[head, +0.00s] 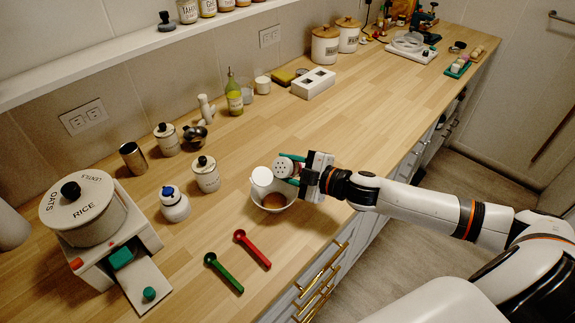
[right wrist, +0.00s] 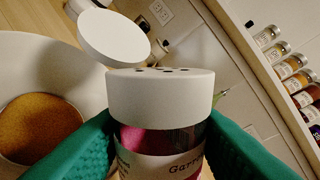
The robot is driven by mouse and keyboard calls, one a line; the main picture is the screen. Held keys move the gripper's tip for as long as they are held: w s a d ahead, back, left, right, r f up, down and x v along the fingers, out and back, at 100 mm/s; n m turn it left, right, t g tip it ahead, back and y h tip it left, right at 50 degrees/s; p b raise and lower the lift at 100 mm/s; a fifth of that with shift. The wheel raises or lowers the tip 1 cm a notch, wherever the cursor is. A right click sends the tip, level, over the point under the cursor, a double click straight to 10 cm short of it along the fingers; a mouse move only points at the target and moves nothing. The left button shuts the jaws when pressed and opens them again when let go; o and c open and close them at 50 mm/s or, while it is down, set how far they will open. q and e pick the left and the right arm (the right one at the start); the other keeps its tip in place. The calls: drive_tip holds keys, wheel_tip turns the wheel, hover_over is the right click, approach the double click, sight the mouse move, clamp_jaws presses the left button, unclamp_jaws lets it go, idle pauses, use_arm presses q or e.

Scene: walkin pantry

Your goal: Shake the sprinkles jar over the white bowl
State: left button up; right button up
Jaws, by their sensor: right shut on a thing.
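My right gripper (head: 293,170) is shut on the sprinkles jar (head: 283,168), one green finger on each side. The jar has a white perforated top and an open white flip lid (head: 261,176). In the head view it is tipped sideways, with the holes facing left, just above the white bowl (head: 287,200). In the right wrist view the jar (right wrist: 160,100) shows pink contents and a partly hidden label. The bowl (right wrist: 85,65) lies to its left there, holding a golden-brown layer (right wrist: 40,128). Falling sprinkles cannot be made out. My left gripper is out of view.
Green (head: 223,272) and red (head: 252,249) spoons lie left of the bowl near the counter's front edge.

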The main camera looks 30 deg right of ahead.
drive_tip(key=shift+r, duration=0.15)
drive_tip(key=shift+r+n+p, duration=0.25)
drive_tip(key=shift+n+p, duration=0.15)
drive_tip(key=shift+p, duration=0.25)
wheel_tip(320, 180, up, 4)
drive_tip(key=n+h+p, duration=0.1)
drive_tip(key=n+p, duration=0.2)
drive_tip(key=n, duration=0.1)
drive_tip(key=n+t+h+p, duration=0.1)
drive_tip(key=n+h+p, duration=0.1)
drive_tip(key=n+p, duration=0.1)
drive_tip(key=shift+d+n+h+p, duration=0.15)
drive_tip(key=shift+n+h+p, duration=0.2)
drive_tip(key=shift+p, duration=0.2)
drive_tip(key=shift+r+n+t+h+p, duration=0.15)
drive_tip(key=shift+r+n+h+p, duration=0.2)
drive_tip(key=shift+n, duration=0.3)
drive_tip(key=shift+r+n+t+h+p, duration=0.1)
drive_tip(key=shift+r+n+t+p, duration=0.05)
drive_tip(key=shift+n+p, duration=0.4)
drive_tip(key=shift+n, duration=0.35)
